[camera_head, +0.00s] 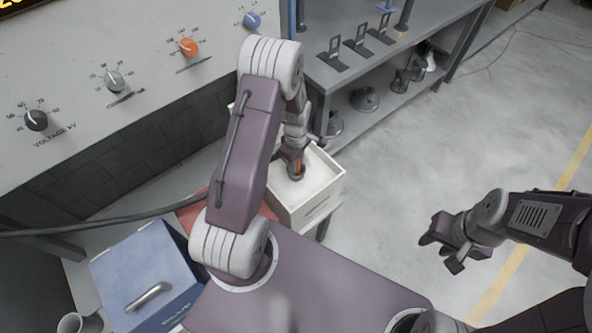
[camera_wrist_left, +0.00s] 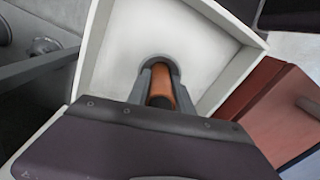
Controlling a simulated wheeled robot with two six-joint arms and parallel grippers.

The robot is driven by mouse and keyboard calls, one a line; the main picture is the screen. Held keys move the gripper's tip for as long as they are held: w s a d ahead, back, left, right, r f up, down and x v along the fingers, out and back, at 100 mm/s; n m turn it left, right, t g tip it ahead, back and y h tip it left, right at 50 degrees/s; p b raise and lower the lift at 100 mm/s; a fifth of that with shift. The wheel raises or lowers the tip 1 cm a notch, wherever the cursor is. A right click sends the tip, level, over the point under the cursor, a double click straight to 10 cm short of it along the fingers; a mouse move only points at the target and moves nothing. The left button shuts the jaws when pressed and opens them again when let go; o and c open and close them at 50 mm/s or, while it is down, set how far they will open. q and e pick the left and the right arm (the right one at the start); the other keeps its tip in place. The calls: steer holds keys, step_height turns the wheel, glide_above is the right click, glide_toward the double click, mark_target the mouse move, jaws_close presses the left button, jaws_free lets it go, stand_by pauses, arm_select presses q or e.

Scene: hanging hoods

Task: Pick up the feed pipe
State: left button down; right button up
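The feed pipe, seen as an orange-brown cylinder (camera_wrist_left: 160,86), stands in a white open-topped box (camera_head: 327,187). In the left wrist view its far end meets a dark grey round piece (camera_wrist_left: 158,62) near the box floor. My left gripper (camera_head: 296,168) reaches down into the box, with one finger on each side of the pipe. In the left wrist view the fingers appear to close against it; the pipe's near part is hidden by my gripper body. My right gripper (camera_head: 441,252) is open and empty over the floor at the right.
A blue lidded box (camera_head: 140,262) with a metal handle stands at lower left. A red box (camera_wrist_left: 283,110) is beside the white box. A grey shelf rack (camera_head: 365,75) stands behind, and a panel with knobs (camera_head: 115,80) is at left. The floor at right is clear.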

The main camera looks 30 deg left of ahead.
arm_select(q)
steer(key=shift+r, duration=0.1)
step_height(320, 180, up, 20)
steer(key=p, duration=0.3)
stand_by(0.7)
stand_by(0.4)
